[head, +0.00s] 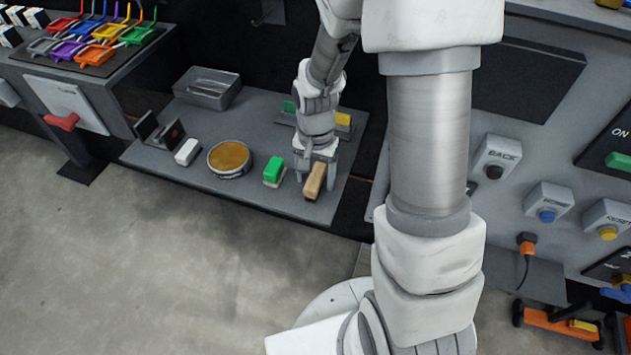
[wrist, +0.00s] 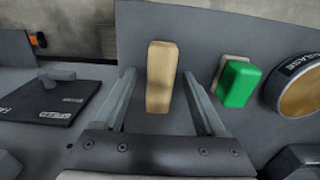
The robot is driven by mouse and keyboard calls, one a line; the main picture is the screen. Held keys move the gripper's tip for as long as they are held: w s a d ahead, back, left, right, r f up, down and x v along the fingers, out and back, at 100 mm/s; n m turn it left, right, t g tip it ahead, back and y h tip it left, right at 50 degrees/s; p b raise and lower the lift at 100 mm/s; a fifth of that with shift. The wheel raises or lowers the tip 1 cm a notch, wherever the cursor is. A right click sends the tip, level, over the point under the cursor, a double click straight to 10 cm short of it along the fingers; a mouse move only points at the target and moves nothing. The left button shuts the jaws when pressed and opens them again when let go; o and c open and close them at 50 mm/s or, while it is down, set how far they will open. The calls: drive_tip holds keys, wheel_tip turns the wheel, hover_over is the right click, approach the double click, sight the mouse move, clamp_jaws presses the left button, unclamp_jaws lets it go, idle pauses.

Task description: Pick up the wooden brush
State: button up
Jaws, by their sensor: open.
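The wooden brush (head: 315,180) is a light tan block on the grey shelf in the head view, near the shelf's front edge. In the wrist view the wooden brush (wrist: 160,78) lies lengthwise between the two fingers, with a gap on each side. My gripper (head: 318,167) is open above and just behind the brush in the head view. In the wrist view my gripper (wrist: 163,95) has its fingers spread on either side of the brush, and it holds nothing. The brush's underside is hidden.
A green-topped brush (head: 273,171) lies close to the left, then a round tin (head: 230,159) and a white block (head: 187,152). A grey box (head: 207,88) stands at the back of the shelf (head: 180,170). Button boxes (head: 495,157) are on the panel at right.

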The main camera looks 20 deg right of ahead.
drive_tip(key=shift+f, duration=0.2)
idle(0.5)
drive_tip(key=shift+c, duration=0.3)
clamp_jaws()
